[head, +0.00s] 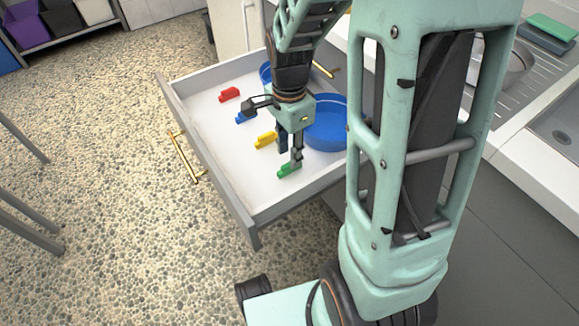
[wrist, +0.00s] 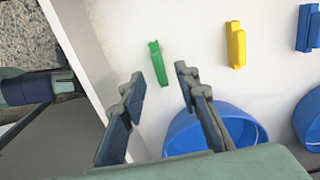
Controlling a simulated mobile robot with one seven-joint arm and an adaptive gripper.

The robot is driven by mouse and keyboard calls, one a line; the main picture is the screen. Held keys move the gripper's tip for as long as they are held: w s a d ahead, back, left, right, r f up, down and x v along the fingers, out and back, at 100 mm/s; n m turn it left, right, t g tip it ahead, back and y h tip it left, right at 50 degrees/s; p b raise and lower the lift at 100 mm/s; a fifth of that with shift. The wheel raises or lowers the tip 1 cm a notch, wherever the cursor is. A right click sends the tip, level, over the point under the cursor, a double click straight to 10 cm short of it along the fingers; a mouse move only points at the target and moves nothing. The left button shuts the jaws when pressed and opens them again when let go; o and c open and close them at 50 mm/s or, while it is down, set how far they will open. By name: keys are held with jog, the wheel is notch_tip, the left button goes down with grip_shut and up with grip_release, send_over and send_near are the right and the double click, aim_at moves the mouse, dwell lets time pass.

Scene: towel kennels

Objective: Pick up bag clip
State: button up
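Several bag clips lie in an open white drawer. A green bag clip (head: 287,171) is nearest the front corner, and it also shows in the wrist view (wrist: 158,63). A yellow clip (head: 265,140), a blue clip (head: 245,117) and a red clip (head: 229,94) lie farther back in a loose row. My gripper (head: 290,156) points down into the drawer above the green clip. In the wrist view its two fingers are apart and empty (wrist: 160,87), with the green clip showing just past the gap between the tips. I cannot tell the exact height above the clip.
A blue round bowl (head: 327,124) stands in the drawer beside my gripper, and another blue bowl (head: 265,72) is farther back. The drawer wall (head: 215,150) rises on the left. A counter with a sink (head: 560,125) is at the right. The pebbled floor at left is mostly clear.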

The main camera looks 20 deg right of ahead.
aim_at(286, 169)
notch_tip(286, 169, down, 5)
jog(key=shift+b, duration=1.2)
grip_shut()
